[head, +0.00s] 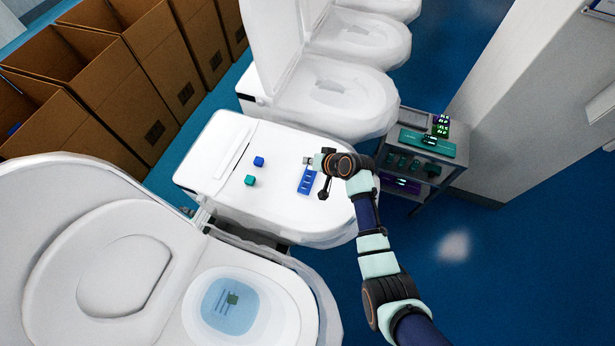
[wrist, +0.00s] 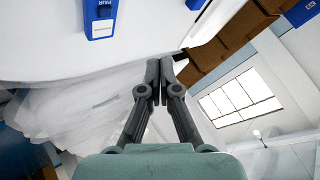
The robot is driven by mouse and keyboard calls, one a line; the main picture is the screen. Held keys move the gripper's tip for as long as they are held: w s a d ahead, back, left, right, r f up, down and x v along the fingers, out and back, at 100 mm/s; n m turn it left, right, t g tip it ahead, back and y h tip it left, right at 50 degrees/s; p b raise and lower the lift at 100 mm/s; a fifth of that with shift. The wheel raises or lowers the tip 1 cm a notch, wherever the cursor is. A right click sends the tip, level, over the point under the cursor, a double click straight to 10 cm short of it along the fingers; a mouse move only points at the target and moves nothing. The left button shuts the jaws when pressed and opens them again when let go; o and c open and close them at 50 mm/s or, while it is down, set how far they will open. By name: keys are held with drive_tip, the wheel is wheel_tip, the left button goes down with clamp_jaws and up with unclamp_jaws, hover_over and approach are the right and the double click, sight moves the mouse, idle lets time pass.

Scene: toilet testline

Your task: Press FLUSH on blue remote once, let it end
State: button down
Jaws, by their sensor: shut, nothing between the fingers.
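The blue remote (head: 306,181) lies on the closed white toilet lid (head: 225,195) in the middle of the head view. In the wrist view, one end of the remote (wrist: 100,18) shows at the top left, with a white label and a button that seems to read PAIR. The FLUSH button cannot be made out. My gripper (head: 308,160) is by the far end of the remote in the head view. In the wrist view its fingers (wrist: 160,65) are together and empty, apart from the remote and to its right. Contact with the lid cannot be told.
A blue cube (head: 259,161) and a teal cube (head: 250,180) sit on the lid, left of the remote. An open toilet (head: 268,285) with a small green item in its water stands front left. A device cart (head: 420,165) stands right; cardboard boxes (head: 95,60) line the back left.

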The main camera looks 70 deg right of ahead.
sight(309, 179)
drive_tip(key=shift+f, duration=0.15)
wheel_tip(309, 179, down, 8)
drive_tip(key=b, duration=0.7)
drive_tip(key=shift+f+b, duration=0.25)
drive_tip(key=shift+b, duration=0.1)
idle(0.8)
drive_tip(key=shift+f+b, duration=0.35)
drive_tip(key=shift+f, duration=0.1)
